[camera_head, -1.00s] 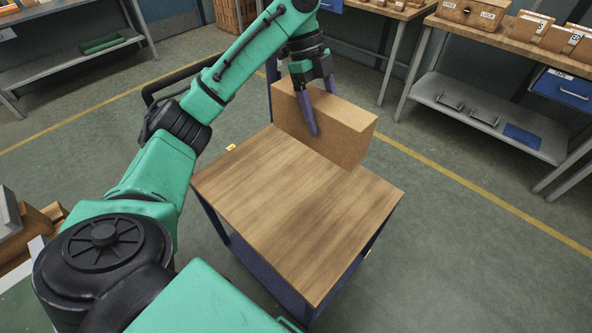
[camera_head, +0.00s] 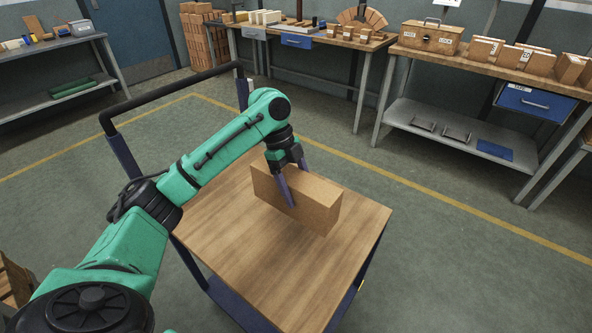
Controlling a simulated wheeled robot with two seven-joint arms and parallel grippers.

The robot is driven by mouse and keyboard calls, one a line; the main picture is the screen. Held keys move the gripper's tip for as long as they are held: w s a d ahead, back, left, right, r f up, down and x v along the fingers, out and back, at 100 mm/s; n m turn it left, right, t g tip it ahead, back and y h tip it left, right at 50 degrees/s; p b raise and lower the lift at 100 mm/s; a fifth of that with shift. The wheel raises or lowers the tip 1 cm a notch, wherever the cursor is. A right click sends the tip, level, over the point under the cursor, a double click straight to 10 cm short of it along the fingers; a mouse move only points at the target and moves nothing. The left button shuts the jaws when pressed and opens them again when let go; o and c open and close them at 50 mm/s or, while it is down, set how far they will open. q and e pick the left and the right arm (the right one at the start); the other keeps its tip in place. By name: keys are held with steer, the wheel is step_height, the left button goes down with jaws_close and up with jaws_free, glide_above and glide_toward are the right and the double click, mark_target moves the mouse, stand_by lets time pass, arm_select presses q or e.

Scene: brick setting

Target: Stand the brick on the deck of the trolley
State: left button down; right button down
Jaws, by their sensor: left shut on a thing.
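The brick (camera_head: 318,208) is a tan, plain rectangular block standing on its long narrow side in the head view. My left gripper (camera_head: 287,188) reaches down over it and is shut on it, with a dark finger across the near face. The brick is over the far part of the trolley's wooden deck (camera_head: 235,235). Its lower edge looks at or very close to the deck; I cannot tell if it touches. My right gripper is not in view.
The trolley's dark handle (camera_head: 170,92) rises at its far left side. The near part of the deck is bare. Workbenches (camera_head: 480,62) with boxes and bricks line the back wall, apart from the trolley. Open floor (camera_head: 450,260) lies to the right.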

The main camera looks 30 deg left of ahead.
arm_select(q)
step_height(320, 180, down, 8)
steer(key=shift+f, duration=0.1)
jaws_free()
steer(key=shift+s+f, duration=0.1)
steer(key=v, duration=1.2)
steer(key=shift+d, duration=0.15)
